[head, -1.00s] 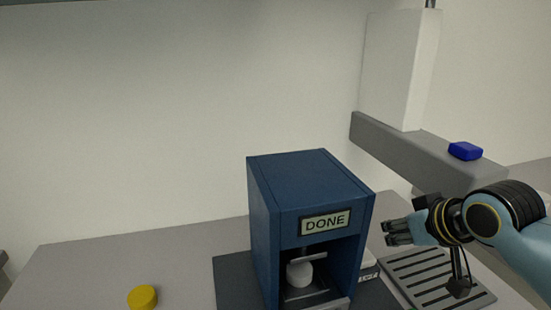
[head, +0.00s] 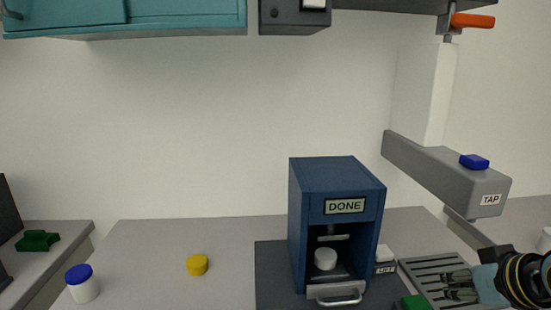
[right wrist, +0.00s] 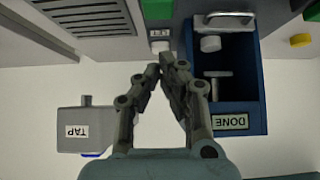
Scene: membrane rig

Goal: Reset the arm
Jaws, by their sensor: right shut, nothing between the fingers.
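My right gripper (head: 460,284) shows at the lower right of the head view, over the slatted drain tray (head: 425,262). Its fingers are shut with nothing between them. In the right wrist view the gripper's fingertips (right wrist: 166,70) are close together. The blue rig (head: 338,178), with a DONE sign, stands left of the gripper. A white rounded piece (head: 325,259) sits in its opening above a silver handle (head: 340,300). My left gripper is not in view.
The grey TAP arm (head: 445,178) with a blue button (head: 474,161) juts out above the tray. A small white labelled block (head: 385,259) sits beside the rig. A yellow disc (head: 197,264) and a blue-lidded white jar (head: 82,283) stand left. The table between them is clear.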

